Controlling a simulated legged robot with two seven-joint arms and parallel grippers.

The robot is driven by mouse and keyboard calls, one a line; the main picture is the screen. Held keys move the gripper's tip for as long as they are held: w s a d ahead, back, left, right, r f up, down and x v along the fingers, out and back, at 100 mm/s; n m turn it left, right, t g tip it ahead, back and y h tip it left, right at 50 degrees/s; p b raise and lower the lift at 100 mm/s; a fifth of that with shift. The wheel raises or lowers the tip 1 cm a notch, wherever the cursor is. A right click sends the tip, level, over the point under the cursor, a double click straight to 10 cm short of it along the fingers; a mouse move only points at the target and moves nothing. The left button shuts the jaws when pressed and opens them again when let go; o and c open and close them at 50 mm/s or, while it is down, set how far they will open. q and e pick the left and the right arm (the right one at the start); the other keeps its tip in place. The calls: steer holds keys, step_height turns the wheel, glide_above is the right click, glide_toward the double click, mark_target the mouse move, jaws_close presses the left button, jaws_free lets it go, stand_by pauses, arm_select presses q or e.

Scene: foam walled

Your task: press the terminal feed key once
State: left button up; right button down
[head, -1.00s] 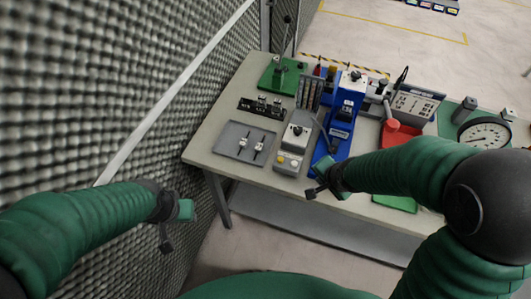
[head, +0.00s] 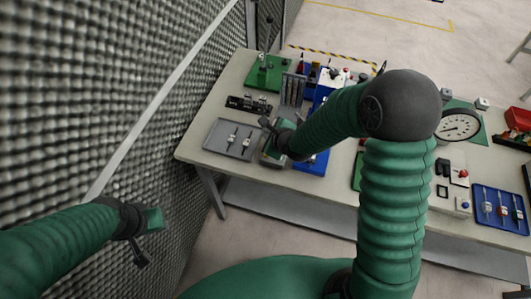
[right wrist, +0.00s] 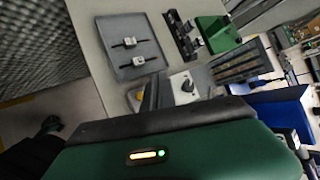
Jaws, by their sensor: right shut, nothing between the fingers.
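A grey control box (right wrist: 187,85) with a pale top, a black knob and a yellow button shows in the right wrist view. In the head view my right gripper and forearm cover most of it; a strip of its side (head: 266,160) shows. My right gripper (head: 267,124) is shut and empty, over or beside this box. In the right wrist view the gripper body hides the box's near part, so contact with a key cannot be told. My left gripper (head: 139,251) hangs at the lower left, clear of the bench; its jaws are unclear.
A grey tray (head: 210,142) with two small parts lies left of the box. A black fixture (head: 247,104) and a green press (head: 268,78) stand behind. A blue device (head: 318,160) stands right of the box. A foam wall (head: 100,90) runs along the left.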

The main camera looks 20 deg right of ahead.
steer(key=b, duration=0.6)
glide_above(268, 157)
step_height(268, 157, down, 8)
steer(key=shift+r, duration=0.25)
steer(key=shift+f+b, duration=0.35)
steer(key=shift+f, duration=0.1)
steer(key=shift+f, duration=0.1)
stand_by(0.8)
steer(key=shift+f, duration=0.3)
steer(key=shift+f+b, duration=0.5)
steer(key=shift+b, duration=0.1)
stand_by(0.6)
steer(key=shift+r, duration=0.15)
steer(key=shift+r+p, duration=0.8)
steer(key=shift+p, duration=0.05)
